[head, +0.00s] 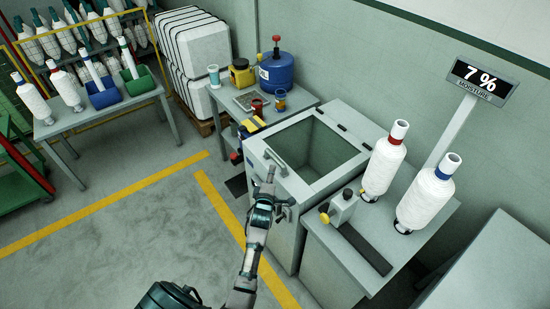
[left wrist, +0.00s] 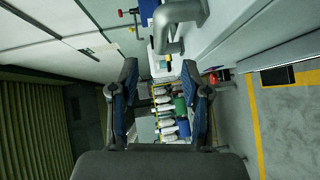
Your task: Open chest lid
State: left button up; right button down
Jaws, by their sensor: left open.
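The grey chest (head: 290,232) stands in the middle of the head view. Its lid (head: 269,147) is a pale frame around a dark greenish window and lies flat on the chest, with hinges along its far right side. A grey bar handle (head: 281,161) sits on the lid's near left edge. My left gripper (head: 270,174) is close beside the handle. In the left wrist view its two fingers (left wrist: 161,100) are apart with nothing held between them, and the bent grey handle (left wrist: 183,28) shows above them. My right gripper is in neither view.
A side table (head: 395,245) with white yarn cones (head: 383,165) and a small device (head: 343,207) adjoins the chest at right. A bench with a blue canister (head: 276,70) stands behind. Left of the chest is open floor (head: 150,230) with yellow lines.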

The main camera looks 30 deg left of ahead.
aim_at(274, 159)
pick_arm(q)
jog(key=b+x, duration=0.1)
jog(key=x, duration=0.9)
jog(key=shift+a+f, duration=0.1)
jog(key=shift+a, duration=0.05)
jog(key=shift+w, duration=0.4)
jog(key=shift+c, duration=0.5)
grip_shut()
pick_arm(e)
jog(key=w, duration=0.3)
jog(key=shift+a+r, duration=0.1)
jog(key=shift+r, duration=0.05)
